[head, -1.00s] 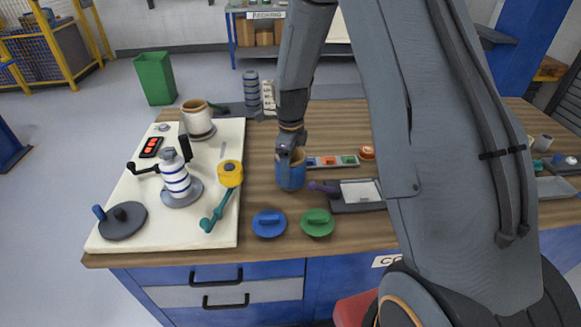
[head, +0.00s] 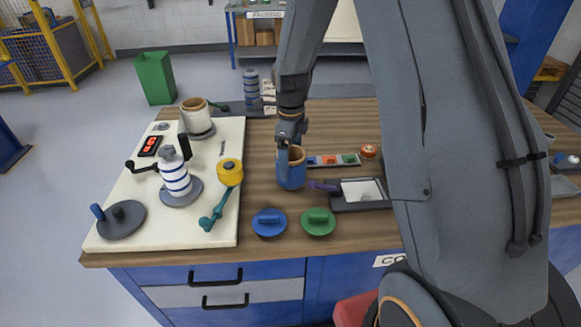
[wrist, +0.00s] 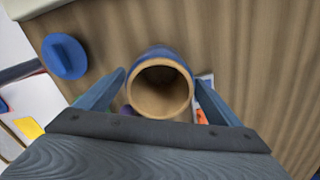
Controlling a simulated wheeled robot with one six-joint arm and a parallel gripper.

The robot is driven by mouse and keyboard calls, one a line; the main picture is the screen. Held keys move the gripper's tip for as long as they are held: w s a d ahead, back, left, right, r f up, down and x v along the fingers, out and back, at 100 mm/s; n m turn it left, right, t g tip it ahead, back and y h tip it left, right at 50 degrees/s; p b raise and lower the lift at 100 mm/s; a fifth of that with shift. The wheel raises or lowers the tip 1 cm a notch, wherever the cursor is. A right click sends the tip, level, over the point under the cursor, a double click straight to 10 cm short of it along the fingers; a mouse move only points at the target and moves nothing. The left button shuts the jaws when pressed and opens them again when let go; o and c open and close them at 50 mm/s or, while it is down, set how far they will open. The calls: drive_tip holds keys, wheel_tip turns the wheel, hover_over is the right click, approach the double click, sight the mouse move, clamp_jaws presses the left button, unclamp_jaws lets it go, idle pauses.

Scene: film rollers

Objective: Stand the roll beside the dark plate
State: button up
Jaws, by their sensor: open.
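The blue roll (head: 293,177) with a hollow tan core stands upright on the wooden bench top, right of the white board. In the wrist view the roll (wrist: 160,57) shows from above, between my two fingers. My gripper (head: 288,151) is open at its top; one finger overlaps its left side in the head view. My gripper (wrist: 160,82) has a finger on either side, and I cannot tell whether either touches. The dark plate (head: 121,221), a round disc with a blue peg and a dark stub, lies at the white board's front left corner.
The white board (head: 150,232) also bears a striped roll (head: 175,181), a white roll (head: 195,118) and a yellow-topped teal tool (head: 229,174). Blue (head: 269,222) and green (head: 318,221) knobbed discs lie in front. A dark tray (head: 345,205) is at the right.

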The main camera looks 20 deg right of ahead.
wheel_tip(320, 180, up, 8)
drive_tip(key=b, duration=0.2)
drive_tip(key=s+f+n+t, duration=0.1)
drive_tip(key=s+n, duration=2.1)
drive_tip(key=n, duration=0.2)
drive_tip(key=shift+f+n, duration=0.35)
drive_tip(key=shift+n, duration=0.05)
